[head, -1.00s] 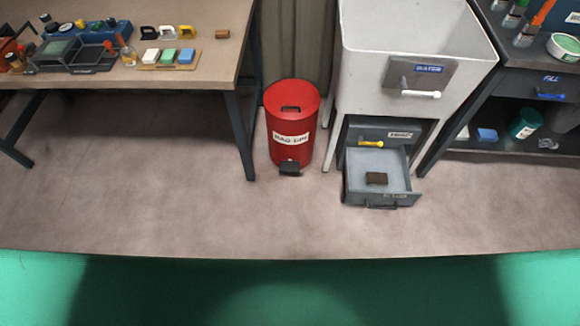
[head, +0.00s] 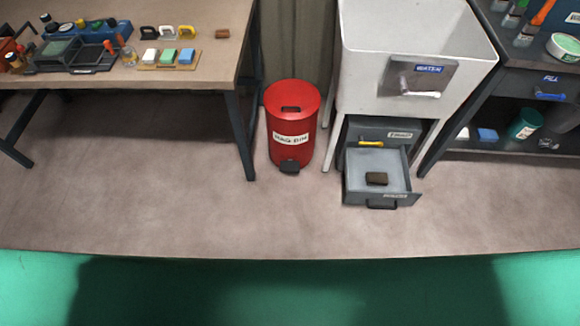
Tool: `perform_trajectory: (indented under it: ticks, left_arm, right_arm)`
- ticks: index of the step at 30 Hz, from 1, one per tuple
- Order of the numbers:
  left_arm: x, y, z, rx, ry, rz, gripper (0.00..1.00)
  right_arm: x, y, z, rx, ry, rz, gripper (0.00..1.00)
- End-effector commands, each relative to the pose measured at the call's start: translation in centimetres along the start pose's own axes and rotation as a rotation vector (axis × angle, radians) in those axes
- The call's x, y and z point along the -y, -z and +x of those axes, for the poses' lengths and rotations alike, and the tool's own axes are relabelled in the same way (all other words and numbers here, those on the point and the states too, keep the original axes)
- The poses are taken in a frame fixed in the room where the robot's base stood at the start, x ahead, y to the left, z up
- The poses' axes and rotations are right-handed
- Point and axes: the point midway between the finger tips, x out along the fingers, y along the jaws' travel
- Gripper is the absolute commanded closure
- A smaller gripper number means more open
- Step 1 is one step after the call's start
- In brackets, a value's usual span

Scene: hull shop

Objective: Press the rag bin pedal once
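The rag bin (head: 291,142) is a red cylinder with a white label, standing upright on the floor between the workbench and the white sink unit. Its red lid (head: 292,98) looks shut and has a dark handle slot on top. The dark pedal (head: 289,167) sticks out at the front of its base, near the floor. Neither of my grippers is in the head view, and nothing touches the bin or the pedal.
A workbench (head: 190,75) with blocks and tools stands at left. The white sink unit (head: 365,60) is right of the bin. Below it an open grey drawer (head: 352,190) juts out, holding a dark block (head: 377,179). A dark shelf (head: 478,80) stands at right. The floor (head: 200,215) before the bin is clear.

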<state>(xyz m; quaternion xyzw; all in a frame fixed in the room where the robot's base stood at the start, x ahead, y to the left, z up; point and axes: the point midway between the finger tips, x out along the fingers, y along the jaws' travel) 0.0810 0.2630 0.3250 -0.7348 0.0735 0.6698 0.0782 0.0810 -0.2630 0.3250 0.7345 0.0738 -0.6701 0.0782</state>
Motion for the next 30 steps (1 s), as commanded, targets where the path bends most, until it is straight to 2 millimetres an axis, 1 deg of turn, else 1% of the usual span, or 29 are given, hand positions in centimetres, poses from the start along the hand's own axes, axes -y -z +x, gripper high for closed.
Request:
perform_trajectory:
  ticks: [11,12,16,30]
  left_arm:
    - [0.0,0.03,0.0,0.0,0.0,0.0,0.66]
    - [0.0,0.03,0.0,0.0,0.0,0.0,0.74]
    - [-0.01,0.03,0.0,0.0,0.0,0.0,0.99]
    - [-0.02,0.02,0.01,0.0,0.0,0.0,1.0]
  right_arm:
    - [0.02,-0.03,0.0,0.0,0.0,0.0,1.0]
    - [0.02,-0.03,0.0,0.0,0.0,0.0,1.0]
    - [0.02,-0.03,0.0,0.0,0.0,0.0,1.0]
    - [0.02,-0.02,0.0,0.0,0.0,0.0,1.0]
